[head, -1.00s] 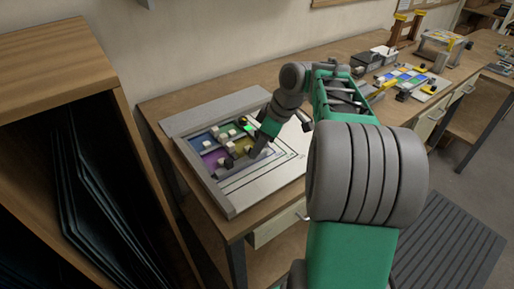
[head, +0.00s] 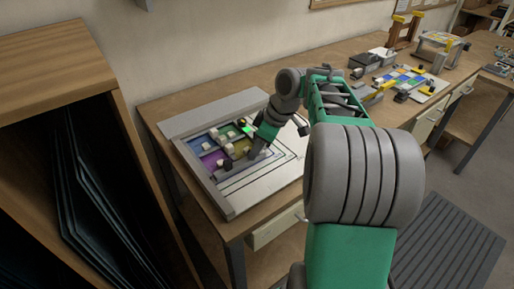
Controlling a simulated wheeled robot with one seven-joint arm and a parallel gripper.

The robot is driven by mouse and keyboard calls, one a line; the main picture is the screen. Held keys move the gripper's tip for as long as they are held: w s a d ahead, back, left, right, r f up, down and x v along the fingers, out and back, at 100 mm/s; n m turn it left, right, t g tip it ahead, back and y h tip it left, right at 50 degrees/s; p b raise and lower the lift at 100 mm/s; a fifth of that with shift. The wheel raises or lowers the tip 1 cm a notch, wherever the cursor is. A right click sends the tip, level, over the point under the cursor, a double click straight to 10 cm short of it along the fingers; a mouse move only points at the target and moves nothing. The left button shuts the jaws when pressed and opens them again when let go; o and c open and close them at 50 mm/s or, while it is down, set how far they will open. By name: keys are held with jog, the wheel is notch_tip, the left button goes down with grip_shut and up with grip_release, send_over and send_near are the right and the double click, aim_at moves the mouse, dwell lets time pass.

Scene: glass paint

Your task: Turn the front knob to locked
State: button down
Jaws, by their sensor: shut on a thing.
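The glass paint panel, a grey framed board (head: 190,171), lies on the near end of the workbench. It has blue, purple and yellow coloured fields with several pale blocks among grey bars. A small green light (head: 243,127) glows near its back.
A wooden rack (head: 55,75) with dark panels stands close on the left. The bench (head: 290,75) runs to the back right, with a colourful tile board (head: 402,78), clamps and boxes on it. A ribbed mat (head: 440,245) lies on the floor at right.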

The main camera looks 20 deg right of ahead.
jog(key=shift+m+b, duration=0.3)
jog(key=m+b, duration=0.1)
jog(key=m+h+b, duration=0.1)
jog(key=m, duration=0.1)
jog(key=m+t, duration=0.1)
jog(key=shift+s+a+f+h+b, duration=0.1)
jog(key=shift+s+a+h+b, duration=0.1)
jog(key=shift+a+h+b, duration=0.15)
jog(key=m, duration=0.1)
jog(key=m+h+b, duration=0.1)
jog(key=m, duration=0.1)
jog(key=m+b, duration=0.1)
jog(key=m, duration=0.1)
jog(key=shift+a+h, duration=0.3)
jog(key=shift+h, duration=0.05)
jog(key=m, duration=0.1)
jog(key=m+h, duration=0.1)
jog(key=m, duration=0.2)
jog(key=shift+w+a+r+h, duration=0.1)
jog(key=shift+a+r+h, duration=0.1)
jog(key=shift+a+h, duration=0.1)
jog(key=shift+w+m+g+h+p, duration=0.1)
jog(key=shift+m+g+h+p, duration=0.25)
jog(key=shift+m, duration=0.7)
jog(key=shift+m+g+h+p, duration=0.2)
jog(key=shift+m+p, duration=0.25)
jog(key=shift+m, duration=0.6)
jog(key=c, duration=1.1)
grip_release()
